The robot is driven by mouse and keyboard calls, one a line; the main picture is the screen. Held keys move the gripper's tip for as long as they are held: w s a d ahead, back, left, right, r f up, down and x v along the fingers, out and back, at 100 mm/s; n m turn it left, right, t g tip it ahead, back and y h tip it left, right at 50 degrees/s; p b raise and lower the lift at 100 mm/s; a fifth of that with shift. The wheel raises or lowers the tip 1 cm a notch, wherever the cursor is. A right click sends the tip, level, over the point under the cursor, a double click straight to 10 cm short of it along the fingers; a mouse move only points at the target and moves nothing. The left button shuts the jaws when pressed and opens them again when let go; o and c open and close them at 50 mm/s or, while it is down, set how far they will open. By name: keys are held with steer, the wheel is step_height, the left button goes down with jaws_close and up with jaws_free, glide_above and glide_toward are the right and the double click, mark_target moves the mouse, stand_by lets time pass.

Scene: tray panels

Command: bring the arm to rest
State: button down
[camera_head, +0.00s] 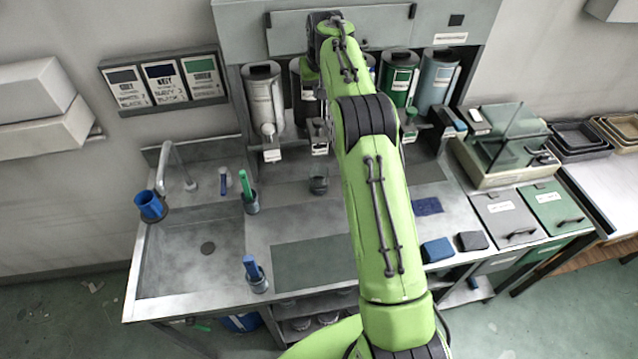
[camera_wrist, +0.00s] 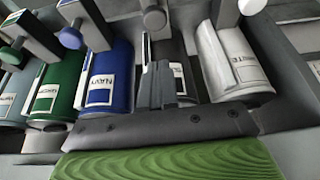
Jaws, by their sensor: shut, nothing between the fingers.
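My green arm (camera_head: 380,200) reaches up over the bench towards the row of paint canisters, with its wrist end bent down in front of them. In the wrist view my gripper (camera_wrist: 160,88) shows as grey fingers close together, with nothing between them. It appears in front of the black canister (camera_wrist: 182,75), between the navy canister (camera_wrist: 107,80) and the white canister (camera_wrist: 232,60). Whether it touches anything there I cannot tell. In the head view the fingertips cannot be made out clearly against the dispenser.
A small glass cup (camera_head: 318,182) stands on the bench below the canisters. A sink (camera_head: 190,262) with a tap, a blue cup (camera_head: 150,205) and brushes in holders are at left. A balance with a glass shield (camera_head: 510,140) and lidded bins (camera_head: 508,215) are at right.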

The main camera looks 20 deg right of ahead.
stand_by(0.3)
steer(key=s+a+r+n+b, duration=0.1)
steer(key=s+a+r+b, duration=0.3)
steer(key=s, duration=0.7)
steer(key=s+a+r+b, duration=0.2)
steer(key=s+a+r, duration=0.3)
steer(key=s, duration=0.6)
steer(key=s+a+f+b, duration=0.1)
steer(key=s+f, duration=0.3)
steer(key=s, duration=0.3)
steer(key=s+a+f+b, duration=0.1)
steer(key=s+f, duration=0.3)
steer(key=s, duration=0.3)
steer(key=s+a+f+n+t+b, duration=0.1)
steer(key=s+f, duration=0.3)
steer(key=s, duration=0.4)
steer(key=shift+a+y, duration=0.3)
steer(key=shift+y, duration=0.1)
